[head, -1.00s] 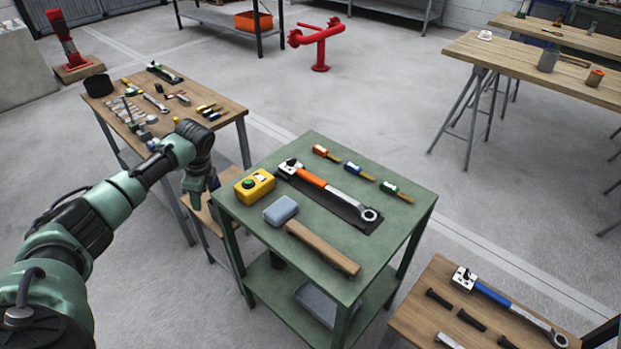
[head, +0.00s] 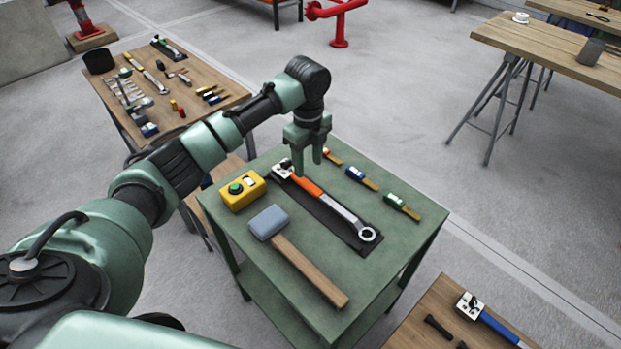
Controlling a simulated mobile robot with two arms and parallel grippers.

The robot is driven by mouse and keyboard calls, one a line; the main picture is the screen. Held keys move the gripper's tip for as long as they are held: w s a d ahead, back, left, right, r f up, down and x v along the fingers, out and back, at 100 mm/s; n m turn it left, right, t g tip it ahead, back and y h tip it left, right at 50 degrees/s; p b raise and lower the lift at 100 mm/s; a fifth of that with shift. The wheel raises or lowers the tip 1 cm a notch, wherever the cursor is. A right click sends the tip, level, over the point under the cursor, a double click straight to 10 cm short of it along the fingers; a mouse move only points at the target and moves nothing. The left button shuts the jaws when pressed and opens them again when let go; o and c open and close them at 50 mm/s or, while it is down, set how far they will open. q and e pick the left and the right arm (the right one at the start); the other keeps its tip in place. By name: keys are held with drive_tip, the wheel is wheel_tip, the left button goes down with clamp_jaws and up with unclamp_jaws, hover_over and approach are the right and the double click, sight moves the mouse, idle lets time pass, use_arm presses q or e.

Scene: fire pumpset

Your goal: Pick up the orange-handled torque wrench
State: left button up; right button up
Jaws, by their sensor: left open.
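The orange-handled torque wrench (head: 340,209) lies on a dark mat (head: 324,218) on the green table (head: 366,294). Its square-drive head is at the upper left and its ring end at the lower right. My left gripper (head: 307,168) points down over the upper end of the wrench, near the head and the orange handle. Its two fingers are apart with nothing between them. I cannot tell how high the fingertips are above the wrench. My right gripper does not show.
A yellow box with a green button (head: 243,190) and a grey-headed mallet (head: 308,270) lie left of and below the wrench. Several small brushes (head: 362,178) lie to its right. A blue-handled wrench (head: 500,328) is on a wooden table at the lower right.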

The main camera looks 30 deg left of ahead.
sight(306, 182)
use_arm(q)
drive_tip(key=f, duration=0.3)
drive_tip(key=shift+s+a+p, duration=0.25)
drive_tip(key=shift+s+p, duration=0.05)
drive_tip(key=shift+p, duration=0.05)
wheel_tip(306, 182, down, 3)
drive_tip(key=shift+w+a+r, duration=0.1)
drive_tip(key=shift+w+r, duration=0.05)
drive_tip(key=shift+r, duration=0.05)
drive_tip(key=shift+f, duration=0.45)
drive_tip(key=c, duration=0.9)
clamp_jaws()
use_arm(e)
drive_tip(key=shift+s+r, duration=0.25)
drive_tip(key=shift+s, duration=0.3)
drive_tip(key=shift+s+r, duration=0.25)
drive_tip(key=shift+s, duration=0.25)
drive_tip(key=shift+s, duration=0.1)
use_arm(q)
drive_tip(key=shift+w, duration=0.1)
